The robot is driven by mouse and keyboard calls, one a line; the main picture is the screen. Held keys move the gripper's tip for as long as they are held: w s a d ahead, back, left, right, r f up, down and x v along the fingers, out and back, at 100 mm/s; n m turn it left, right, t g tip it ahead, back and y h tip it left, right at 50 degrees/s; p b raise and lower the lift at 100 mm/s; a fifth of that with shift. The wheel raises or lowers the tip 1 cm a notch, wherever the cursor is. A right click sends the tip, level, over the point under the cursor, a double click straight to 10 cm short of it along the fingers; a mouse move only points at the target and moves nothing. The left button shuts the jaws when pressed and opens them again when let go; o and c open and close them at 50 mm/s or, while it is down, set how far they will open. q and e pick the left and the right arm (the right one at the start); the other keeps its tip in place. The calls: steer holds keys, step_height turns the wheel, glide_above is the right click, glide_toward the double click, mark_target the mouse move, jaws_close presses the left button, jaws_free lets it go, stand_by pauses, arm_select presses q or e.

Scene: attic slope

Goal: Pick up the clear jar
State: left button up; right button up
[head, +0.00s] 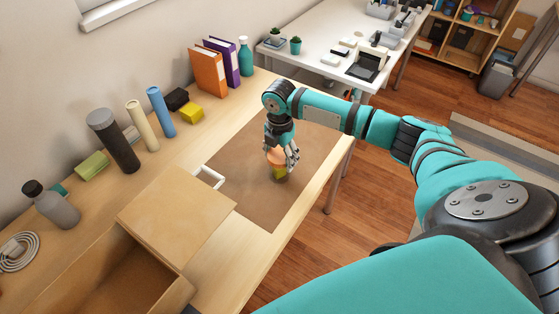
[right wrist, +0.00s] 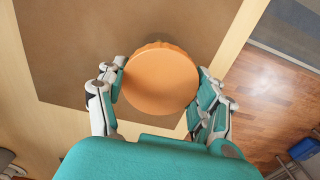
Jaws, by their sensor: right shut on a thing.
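The clear jar (head: 279,171) has an orange lid and something yellow-green showing in its body. It is upright over the brown mat (head: 240,170), near the table's right side; I cannot tell whether its base touches the mat. My right gripper (head: 281,158) reaches down from above and is shut on the jar, with fingers on both sides. In the right wrist view the round orange lid (right wrist: 160,78) sits between the fingers (right wrist: 160,70) and hides the jar's body. My left gripper is not in view.
Bottles, a dark cylinder (head: 113,140), blocks and binders (head: 209,72) line the wall. A white desk (head: 330,45) stands behind. Much of the mat is bare.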

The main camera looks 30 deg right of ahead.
steer(key=c, duration=0.5)
steer(key=shift+r, duration=0.1)
